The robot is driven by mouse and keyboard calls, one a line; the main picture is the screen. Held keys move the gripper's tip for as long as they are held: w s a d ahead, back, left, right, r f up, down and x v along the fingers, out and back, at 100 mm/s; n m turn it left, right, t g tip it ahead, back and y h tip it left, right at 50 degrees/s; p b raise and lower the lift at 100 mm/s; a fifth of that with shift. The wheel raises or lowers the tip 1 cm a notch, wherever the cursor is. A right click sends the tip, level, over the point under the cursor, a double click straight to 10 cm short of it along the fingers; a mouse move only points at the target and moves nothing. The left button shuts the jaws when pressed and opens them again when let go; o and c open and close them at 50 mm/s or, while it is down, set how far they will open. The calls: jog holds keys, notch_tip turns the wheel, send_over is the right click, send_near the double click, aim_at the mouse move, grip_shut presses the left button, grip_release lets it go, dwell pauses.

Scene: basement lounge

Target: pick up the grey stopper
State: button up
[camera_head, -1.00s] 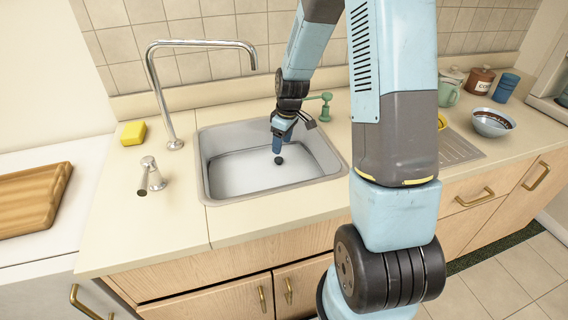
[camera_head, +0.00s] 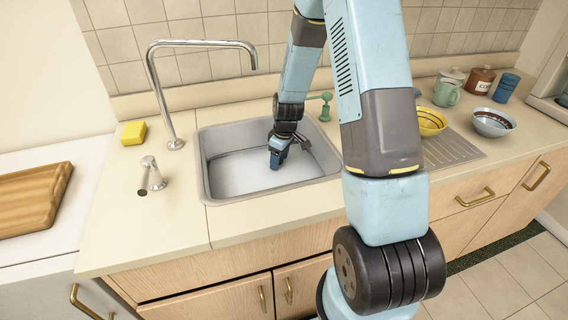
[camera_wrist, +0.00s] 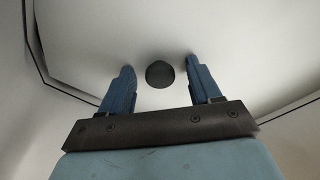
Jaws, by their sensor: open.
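The grey stopper (camera_wrist: 160,74) is a small dark grey round piece on the white sink floor in the wrist view. It lies between and slightly beyond my two blue fingertips, with a visible gap on both sides. My gripper (camera_wrist: 159,68) is open and empty. In the head view my gripper (camera_head: 277,160) reaches down into the sink (camera_head: 232,180), and the stopper is hidden behind it there.
The sink rim and walls surround my gripper. A chrome faucet (camera_head: 166,100) and yellow sponge (camera_head: 133,133) are at the left. A green dispenser (camera_head: 325,108) stands behind the sink. Bowls, including a yellow one (camera_head: 431,121), are at the right.

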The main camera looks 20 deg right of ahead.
jog(key=c, duration=1.1)
jog(key=shift+r, duration=0.15)
